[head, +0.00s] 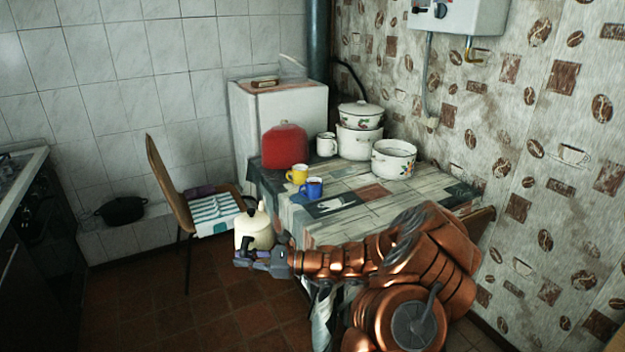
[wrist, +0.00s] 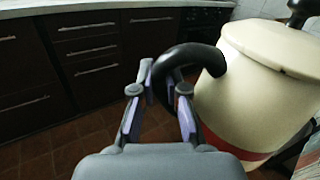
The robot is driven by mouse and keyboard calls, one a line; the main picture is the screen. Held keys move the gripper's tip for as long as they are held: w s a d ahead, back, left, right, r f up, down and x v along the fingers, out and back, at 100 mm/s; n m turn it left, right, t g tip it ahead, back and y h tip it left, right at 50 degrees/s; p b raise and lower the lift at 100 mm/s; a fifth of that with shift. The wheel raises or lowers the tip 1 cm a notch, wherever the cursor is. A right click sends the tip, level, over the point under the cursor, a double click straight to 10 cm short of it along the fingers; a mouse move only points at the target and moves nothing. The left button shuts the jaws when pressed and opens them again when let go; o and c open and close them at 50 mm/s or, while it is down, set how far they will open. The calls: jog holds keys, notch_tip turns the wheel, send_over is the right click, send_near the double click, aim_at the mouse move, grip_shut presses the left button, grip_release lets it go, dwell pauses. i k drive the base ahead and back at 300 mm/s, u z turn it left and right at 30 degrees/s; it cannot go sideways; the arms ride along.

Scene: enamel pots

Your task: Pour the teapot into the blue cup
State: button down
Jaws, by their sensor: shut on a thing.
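A cream teapot (head: 254,229) with a dark handle is held off the near left edge of the table. My gripper (head: 262,257) is shut on its handle; in the wrist view the black handle (wrist: 185,58) passes between the purple-padded fingers (wrist: 165,92). The teapot body (wrist: 262,85) fills the right of the wrist view, with a red band low on it, and looks close to upright. The blue cup (head: 312,188) stands on the table near its left edge, to the right of and beyond the teapot. Its inside is too small to make out.
A yellow cup (head: 297,174) stands just behind the blue cup. A red cosy-like object (head: 285,146), a white mug (head: 326,145), stacked enamel pots (head: 360,130) and a white pot (head: 393,159) stand on the table (head: 385,190). A chair (head: 170,180) is left of the table.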

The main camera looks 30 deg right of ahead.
aim_at(310, 189)
jog(key=i, duration=1.5)
